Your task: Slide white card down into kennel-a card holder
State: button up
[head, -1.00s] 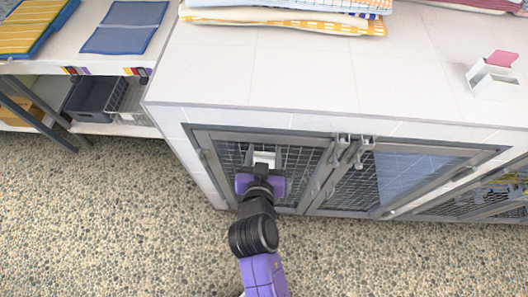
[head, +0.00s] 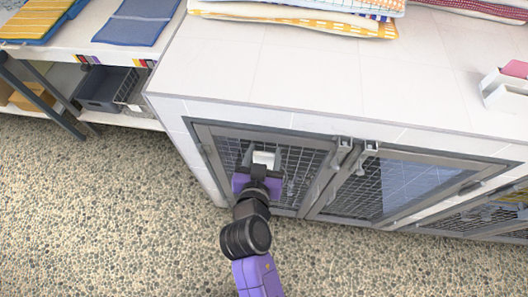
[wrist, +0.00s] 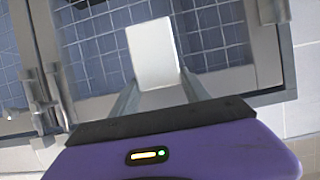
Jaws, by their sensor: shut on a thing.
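The white card (wrist: 152,55) stands out from my gripper (wrist: 158,88) in the wrist view, its lower part between the two fingers, in front of the blue tiled grid of a kennel door. The card (head: 265,159) also shows in the head view, just past my purple gripper (head: 259,174). My gripper is shut on the card at the left kennel door (head: 285,163). I cannot make out a card holder on this door; my gripper and the card may hide it. Whether the card touches the door is not clear.
Metal latches (head: 356,155) stick out between the two kennel doors. Folded towels (head: 310,17) lie on the white top (head: 330,70). A white holder with a pink card (head: 508,84) stands at the right.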

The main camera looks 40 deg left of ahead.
aim_at(264, 162)
jog(key=shift+f+b, duration=1.3)
jog(key=shift+f, duration=0.6)
jog(key=shift+f+b, duration=1.05)
jog(key=shift+f+b, duration=0.2)
jog(key=shift+b, duration=0.45)
jog(key=shift+f+b, duration=2.6)
jog(key=shift+f, duration=0.1)
jog(key=o, duration=1.4)
jog(key=shift+v, duration=3.9)
